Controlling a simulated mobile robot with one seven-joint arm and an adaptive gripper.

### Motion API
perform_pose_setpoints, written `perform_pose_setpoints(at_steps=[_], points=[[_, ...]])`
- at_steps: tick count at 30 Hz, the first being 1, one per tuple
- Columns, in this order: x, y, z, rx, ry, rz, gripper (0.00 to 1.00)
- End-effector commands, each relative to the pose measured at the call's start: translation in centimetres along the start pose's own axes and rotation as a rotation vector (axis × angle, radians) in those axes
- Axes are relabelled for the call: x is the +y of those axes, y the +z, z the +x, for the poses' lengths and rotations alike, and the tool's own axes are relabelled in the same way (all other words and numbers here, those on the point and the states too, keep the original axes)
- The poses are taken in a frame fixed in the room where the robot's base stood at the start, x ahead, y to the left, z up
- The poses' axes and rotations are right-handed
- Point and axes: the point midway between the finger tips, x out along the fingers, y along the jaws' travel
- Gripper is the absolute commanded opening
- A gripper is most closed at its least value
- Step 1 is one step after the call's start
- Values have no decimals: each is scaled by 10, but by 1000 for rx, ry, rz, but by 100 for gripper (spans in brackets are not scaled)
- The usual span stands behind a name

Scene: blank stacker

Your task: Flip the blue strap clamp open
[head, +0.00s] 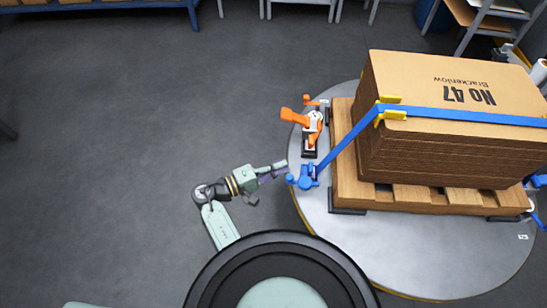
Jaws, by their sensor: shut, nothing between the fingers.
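The blue strap clamp (304,178) sits at the left edge of the round grey table, at the lower end of the blue strap (345,145). The strap runs up over the cardboard stack. A small blue knob is on the clamp's left side. My gripper (284,172) is just left of the clamp, with its fingers pointing right towards it. It is shut and holds nothing. I cannot tell whether it touches the clamp. The picture is too small to show how the clamp's lever stands.
An orange toggle clamp (309,126) stands just behind the blue one. A stack of brown cardboard blanks (445,135) lies on a wooden pallet (345,185) on the round table (375,245). Yellow corner guards (391,107) sit under the strap. The floor at left is clear.

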Motion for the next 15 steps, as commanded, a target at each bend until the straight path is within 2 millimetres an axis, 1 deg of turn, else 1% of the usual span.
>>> perform_pose_setpoints(at_steps=[4, 15], points=[[0, 6, -2, 1, 0, -1, 0], [0, 7, -3, 3, 0, 0, 0]])
